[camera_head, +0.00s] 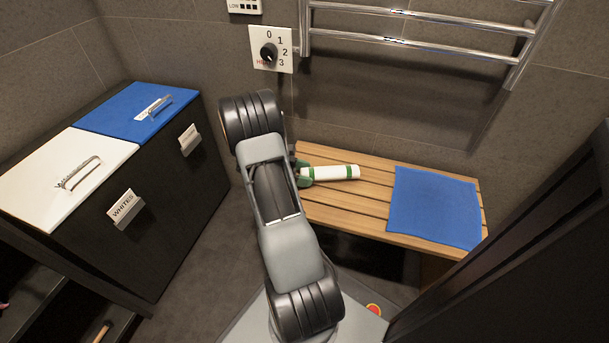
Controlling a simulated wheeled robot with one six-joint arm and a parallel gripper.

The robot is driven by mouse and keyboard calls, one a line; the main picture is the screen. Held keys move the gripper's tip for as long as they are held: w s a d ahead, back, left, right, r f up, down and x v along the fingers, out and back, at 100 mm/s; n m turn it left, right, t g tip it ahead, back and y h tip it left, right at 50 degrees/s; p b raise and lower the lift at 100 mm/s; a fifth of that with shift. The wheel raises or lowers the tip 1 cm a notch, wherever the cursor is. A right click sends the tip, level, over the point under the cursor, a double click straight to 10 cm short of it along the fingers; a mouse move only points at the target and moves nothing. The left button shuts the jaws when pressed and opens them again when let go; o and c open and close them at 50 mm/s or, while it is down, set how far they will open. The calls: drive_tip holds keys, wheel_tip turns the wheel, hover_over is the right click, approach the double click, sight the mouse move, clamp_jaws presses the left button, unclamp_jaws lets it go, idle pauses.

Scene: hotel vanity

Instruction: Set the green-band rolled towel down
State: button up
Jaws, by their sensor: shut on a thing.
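The green-band rolled towel (331,173) is a white roll with green bands. It lies lengthwise left to right over the left part of the slatted wooden bench (345,215). My gripper (305,174) is shut on the left end of the towel. My arm partly hides the gripper from this side. I cannot tell whether the towel touches the slats or hangs just above them.
A blue mat (436,207) lies on the bench's right part. A chrome towel rail (415,17) and a dial (269,52) are on the wall. A dark cabinet with white (62,170) and blue (137,108) lids stands left. A dark panel (520,265) rises at right.

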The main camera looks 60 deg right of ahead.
drive_tip(key=o, duration=0.5)
drive_tip(key=shift+f, duration=0.1)
drive_tip(key=o, duration=0.5)
drive_tip(key=shift+r, duration=0.3)
drive_tip(key=p+v, duration=0.5)
drive_tip(key=v, duration=0.7)
drive_tip(key=s+a+r+m+t+y, duration=0.2)
drive_tip(key=a+r+t+y, duration=0.1)
drive_tip(key=a, duration=0.6)
drive_tip(key=s+a+r+m+t+y, duration=0.2)
drive_tip(key=a+r+t, duration=0.3)
drive_tip(key=a, duration=0.3)
drive_tip(key=s+a+r+m+t+y, duration=0.3)
drive_tip(key=a+r+m+t, duration=0.1)
drive_tip(key=a, duration=0.5)
drive_tip(key=shift+s+a+r+t+y, duration=0.15)
drive_tip(key=shift+r+t, duration=0.1)
drive_tip(key=shift+r, duration=0.25)
drive_tip(key=shift+s+a+r+t+y, duration=0.15)
drive_tip(key=shift+r+t, duration=0.1)
drive_tip(key=shift+r, duration=0.3)
